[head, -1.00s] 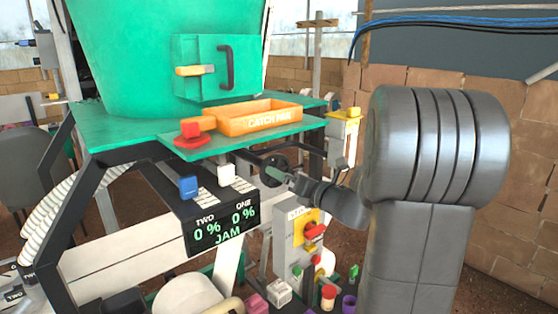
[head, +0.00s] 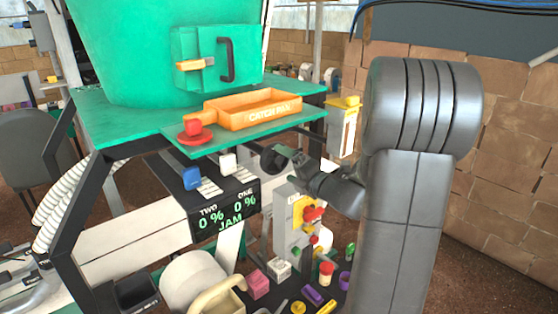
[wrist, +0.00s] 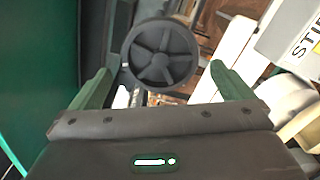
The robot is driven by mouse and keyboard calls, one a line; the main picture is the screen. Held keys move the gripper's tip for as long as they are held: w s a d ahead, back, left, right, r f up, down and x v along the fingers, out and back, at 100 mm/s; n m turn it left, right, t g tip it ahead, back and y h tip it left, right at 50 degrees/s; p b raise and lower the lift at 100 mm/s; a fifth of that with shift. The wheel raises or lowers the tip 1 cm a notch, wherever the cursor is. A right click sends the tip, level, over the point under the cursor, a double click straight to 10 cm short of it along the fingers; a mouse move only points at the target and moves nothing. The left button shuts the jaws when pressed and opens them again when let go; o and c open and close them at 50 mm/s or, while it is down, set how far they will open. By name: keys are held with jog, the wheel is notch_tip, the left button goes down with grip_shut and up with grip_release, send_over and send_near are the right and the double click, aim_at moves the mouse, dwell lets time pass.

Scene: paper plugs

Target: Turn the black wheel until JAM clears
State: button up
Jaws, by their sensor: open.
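The black wheel (wrist: 163,53) is a round, spoked wheel. In the wrist view it lies ahead, between and beyond the fingertips of my gripper (wrist: 165,80). The two green fingers are spread apart and hold nothing; I cannot tell whether either touches the rim. In the head view the wheel (head: 273,159) shows under the green shelf, partly hidden by my gripper (head: 296,161) at its right. The black display (head: 225,212) reads TWO 0 %, ONE 0 % and JAM in green.
An orange catch pan (head: 257,108) and a red button (head: 194,132) sit on the green shelf (head: 225,135) above the wheel. A blue switch (head: 190,178) and white switch (head: 228,163) stand near the display. A grey control box (head: 294,236) stands below my gripper.

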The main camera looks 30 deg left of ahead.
aim_at(278, 160)
jog(key=shift+a, duration=0.15)
jog(key=shift+x, duration=1.9)
jog(key=c, duration=0.8)
jog(key=o, duration=0.8)
